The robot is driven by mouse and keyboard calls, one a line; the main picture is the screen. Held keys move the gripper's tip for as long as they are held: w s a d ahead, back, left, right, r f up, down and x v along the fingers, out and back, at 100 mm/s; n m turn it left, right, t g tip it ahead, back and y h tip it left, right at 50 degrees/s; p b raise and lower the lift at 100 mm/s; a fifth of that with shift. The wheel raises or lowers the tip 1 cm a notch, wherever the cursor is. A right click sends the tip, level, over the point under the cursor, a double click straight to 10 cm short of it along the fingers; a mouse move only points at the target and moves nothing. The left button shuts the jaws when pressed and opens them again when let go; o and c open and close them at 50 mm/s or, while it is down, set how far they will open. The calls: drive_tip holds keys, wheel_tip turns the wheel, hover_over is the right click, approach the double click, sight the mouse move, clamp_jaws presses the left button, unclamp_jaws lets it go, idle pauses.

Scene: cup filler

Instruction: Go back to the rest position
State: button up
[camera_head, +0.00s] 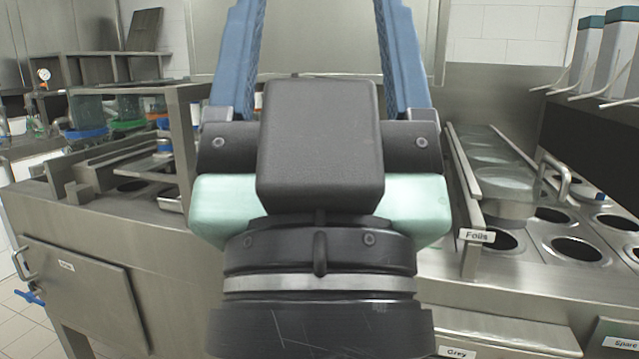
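My gripper (318,35) fills the middle of the view. Its dark body and pale green housing are seen from behind. Two blue fingers rise from it, wide apart, and run out past the top edge. The gap between them shows only the grey metal wall panel, with nothing held in the part I can see. The fingertips are cut off by the frame. The gripper stands in front of the steel counter (110,222) and hides its middle part.
At right, a steel station (570,250) has several round openings and a label "Foils". Several blue-topped dispensers (590,55) stand at upper right. At left are a steel rack (180,130), containers with blue and green rims (128,124), and a cabinet door (80,290) with a handle.

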wheel_tip(320, 180, up, 27)
drive_tip(key=p, duration=2.4)
drive_tip(key=shift+f, duration=0.2)
